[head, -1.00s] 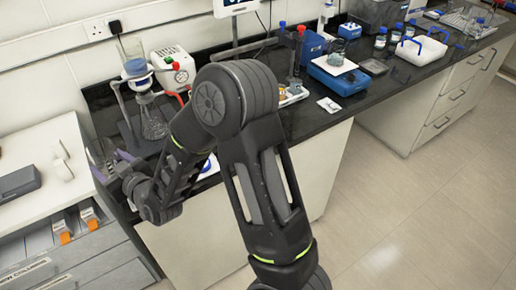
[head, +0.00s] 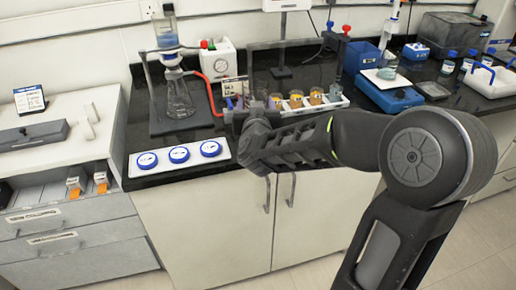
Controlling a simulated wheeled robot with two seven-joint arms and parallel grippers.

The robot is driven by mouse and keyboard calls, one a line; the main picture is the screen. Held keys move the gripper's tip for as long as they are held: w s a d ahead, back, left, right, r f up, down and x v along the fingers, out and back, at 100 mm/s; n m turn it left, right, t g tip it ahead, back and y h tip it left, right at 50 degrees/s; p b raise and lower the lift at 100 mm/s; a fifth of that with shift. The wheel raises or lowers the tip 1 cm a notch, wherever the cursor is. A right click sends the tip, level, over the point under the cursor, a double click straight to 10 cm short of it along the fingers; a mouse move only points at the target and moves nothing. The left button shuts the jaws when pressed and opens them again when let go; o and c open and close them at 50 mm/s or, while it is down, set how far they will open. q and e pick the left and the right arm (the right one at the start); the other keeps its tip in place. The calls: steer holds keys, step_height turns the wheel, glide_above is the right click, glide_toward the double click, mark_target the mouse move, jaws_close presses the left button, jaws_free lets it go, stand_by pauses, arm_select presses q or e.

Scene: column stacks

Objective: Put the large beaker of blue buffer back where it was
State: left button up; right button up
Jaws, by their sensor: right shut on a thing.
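My right gripper (head: 240,108) is over the back bench, right of the flask stand, with its fingers largely hidden by its own wrist. It is shut on what looks like the large beaker (head: 235,87), a small pale, marked shape just above the fingers. Its outline is unclear, and I cannot tell how much liquid it holds. Blue liquid shows in the clear filter funnel (head: 167,36) on top of the conical flask (head: 179,98) at the left. My left gripper is not in view.
A white strip with three blue-rimmed discs (head: 179,154) lies at the bench's front edge. A white pump (head: 217,62) with red tubing stands behind. Several amber vessels (head: 296,99) sit in a tray beyond my forearm. A blue device (head: 388,94) is further right.

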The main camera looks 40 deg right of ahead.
step_height(320, 180, down, 6)
steer(key=shift+r+b, duration=0.25)
steer(key=shift+b, duration=0.2)
steer(key=shift+f, duration=0.35)
steer(key=shift+f, duration=0.1)
steer(key=shift+f, duration=1.75)
steer(key=shift+f+b, duration=0.2)
steer(key=shift+b, duration=0.2)
steer(key=o, duration=1.5)
steer(key=shift+r, duration=0.1)
